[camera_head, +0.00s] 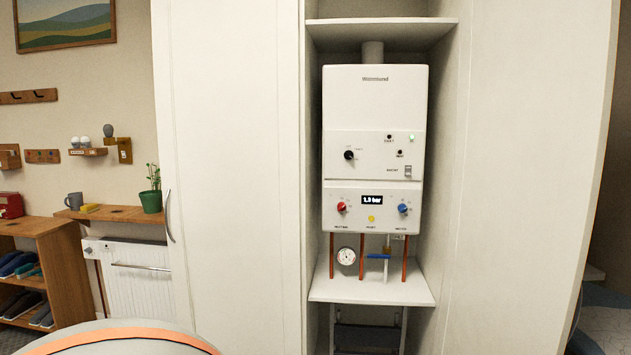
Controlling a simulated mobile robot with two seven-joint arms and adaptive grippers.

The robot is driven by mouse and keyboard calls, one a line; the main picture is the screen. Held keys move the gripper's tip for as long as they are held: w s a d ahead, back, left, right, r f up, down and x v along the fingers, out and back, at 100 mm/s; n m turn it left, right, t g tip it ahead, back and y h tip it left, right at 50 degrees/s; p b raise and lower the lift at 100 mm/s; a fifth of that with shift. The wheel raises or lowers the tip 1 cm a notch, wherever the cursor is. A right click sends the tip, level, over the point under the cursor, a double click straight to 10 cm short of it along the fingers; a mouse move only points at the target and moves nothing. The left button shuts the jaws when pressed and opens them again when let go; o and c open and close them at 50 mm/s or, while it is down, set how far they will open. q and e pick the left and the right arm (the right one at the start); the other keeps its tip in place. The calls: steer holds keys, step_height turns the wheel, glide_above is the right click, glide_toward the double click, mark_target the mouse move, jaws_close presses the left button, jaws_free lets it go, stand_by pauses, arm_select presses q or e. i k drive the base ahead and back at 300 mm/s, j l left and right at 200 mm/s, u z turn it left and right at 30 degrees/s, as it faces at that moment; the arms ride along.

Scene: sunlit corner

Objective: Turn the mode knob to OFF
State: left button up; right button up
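A white boiler (375,110) hangs in an open cupboard niche ahead of me. A small black knob (349,155) sits on the left of its middle panel; its tiny labels are too small to read, so I cannot tell which setting it points to. Below it are a red knob (341,207) on the left and a blue knob (403,208) on the right. A display (372,199) between them reads "1.5 bar" or similar. A green light (411,138) is lit at the upper right of the panel. Neither gripper is in view.
Under the boiler are a round gauge (346,256), copper pipes, a blue-handled valve (378,257) and a white shelf (370,291). Tall cupboard panels flank the niche. A wooden shelf unit (60,260), a radiator (135,270) and a potted plant (151,200) stand at the left.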

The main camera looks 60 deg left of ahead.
mark_target(348, 155)
steer(key=u, duration=1.5)
steer(key=z, duration=0.55)
steer(key=i+j+z, duration=0.45)
steer(key=j+z, duration=0.25)
steer(key=j, duration=0.15)
steer(key=i+j, duration=0.1)
steer(key=j, duration=0.2)
steer(key=i+j+z, duration=0.15)
steer(key=j, duration=0.2)
steer(key=i+j, duration=0.1)
steer(key=j, duration=0.2)
steer(key=z, duration=0.05)
